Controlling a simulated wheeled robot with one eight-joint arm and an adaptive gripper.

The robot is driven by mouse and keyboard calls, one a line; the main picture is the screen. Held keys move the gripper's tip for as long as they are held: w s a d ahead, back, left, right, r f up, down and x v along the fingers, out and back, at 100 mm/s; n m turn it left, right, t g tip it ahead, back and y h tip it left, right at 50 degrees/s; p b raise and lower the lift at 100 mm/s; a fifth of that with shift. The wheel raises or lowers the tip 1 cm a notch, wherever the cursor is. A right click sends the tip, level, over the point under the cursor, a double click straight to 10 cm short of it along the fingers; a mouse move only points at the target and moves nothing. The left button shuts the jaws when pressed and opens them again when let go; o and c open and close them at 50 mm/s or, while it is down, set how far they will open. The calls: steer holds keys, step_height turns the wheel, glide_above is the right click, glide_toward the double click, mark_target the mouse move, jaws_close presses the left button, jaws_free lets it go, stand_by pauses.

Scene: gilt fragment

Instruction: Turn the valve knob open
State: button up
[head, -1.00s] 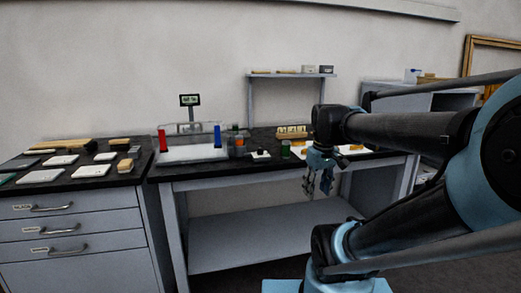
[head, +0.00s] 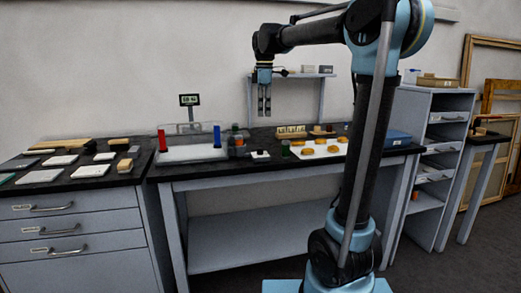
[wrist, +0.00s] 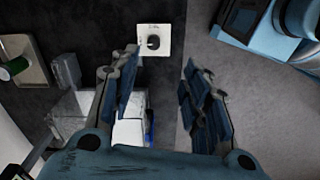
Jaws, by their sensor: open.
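The valve knob (wrist: 153,42) is a small dark round knob on a white square plate (wrist: 145,50), at the top middle of the wrist view. In the head view the plate with its dark knob (head: 260,155) sits near the front of the black worktop. My gripper (head: 264,112) points down above the worktop, well above the knob and apart from it. In the wrist view my gripper (wrist: 165,82) has its fingers spread with nothing between them. The knob lies beyond the fingertips. Any markings on the plate are too small to read.
A clear-walled box with red and blue posts (head: 190,152) stands left of the knob. Bottles (head: 237,142) and a green jar (head: 285,148) stand close by. A white sheet with yellow-brown pieces (head: 318,149) lies to the right. A wall shelf (head: 290,75) is behind my gripper.

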steer(key=w+a, duration=0.1)
glide_toward(260, 151)
steer(key=shift+n, duration=0.4)
steer(key=f, duration=0.3)
steer(key=w+f, duration=0.1)
steer(key=f, duration=0.4)
steer(key=shift+w+d+f, duration=0.1)
steer(key=shift+w+f, duration=0.25)
jaws_close()
